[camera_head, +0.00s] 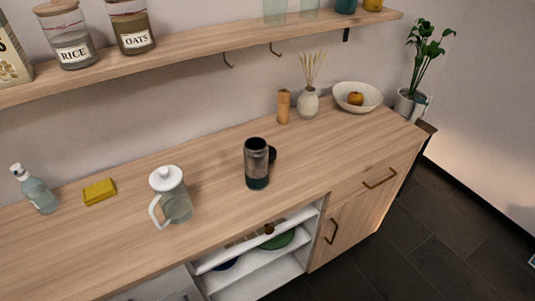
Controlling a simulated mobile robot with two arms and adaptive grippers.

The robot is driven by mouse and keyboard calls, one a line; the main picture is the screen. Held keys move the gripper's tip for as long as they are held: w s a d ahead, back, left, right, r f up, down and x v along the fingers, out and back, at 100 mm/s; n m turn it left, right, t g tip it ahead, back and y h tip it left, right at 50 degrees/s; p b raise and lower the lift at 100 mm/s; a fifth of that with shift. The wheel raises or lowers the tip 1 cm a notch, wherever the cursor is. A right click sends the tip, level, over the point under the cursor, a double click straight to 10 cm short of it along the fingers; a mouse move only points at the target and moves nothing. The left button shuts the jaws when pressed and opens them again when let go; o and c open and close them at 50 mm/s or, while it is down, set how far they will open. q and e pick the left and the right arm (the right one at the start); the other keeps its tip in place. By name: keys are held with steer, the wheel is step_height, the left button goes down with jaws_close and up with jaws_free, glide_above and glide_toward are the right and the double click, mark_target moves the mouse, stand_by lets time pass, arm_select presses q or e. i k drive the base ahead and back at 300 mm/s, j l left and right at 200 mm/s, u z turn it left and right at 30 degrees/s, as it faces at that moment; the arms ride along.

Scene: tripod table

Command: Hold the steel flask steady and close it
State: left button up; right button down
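The steel flask (257,166) stands upright near the middle of the wooden counter. It has a steel-grey upper body, a dark teal lower part and a dark handle on its right side. Its top shows a dark round opening, with no lid visible on it. I cannot make out a separate lid for it on the counter. Neither of my grippers is in view, and nothing is touching the flask.
A clear jug with a white lid (167,179) stands left of the flask. A yellow sponge (99,192) and a spray bottle (37,190) are further left. A wooden cylinder (283,107), vase (307,104) and bowl (357,109) stand behind right. Clear counter (325,150) lies right of the flask.

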mark_target(257, 173)
steer(key=l+u, duration=0.1)
steer(key=u, duration=0.2)
steer(key=i+l+u, duration=0.1)
steer(key=u, duration=0.2)
steer(key=i+l+u, duration=0.1)
steer(key=l+u, duration=0.25)
steer(key=l, duration=0.85)
steer(key=l+u, duration=0.3)
steer(key=l, duration=0.9)
steer(key=k+l, duration=0.1)
steer(key=l, duration=0.95)
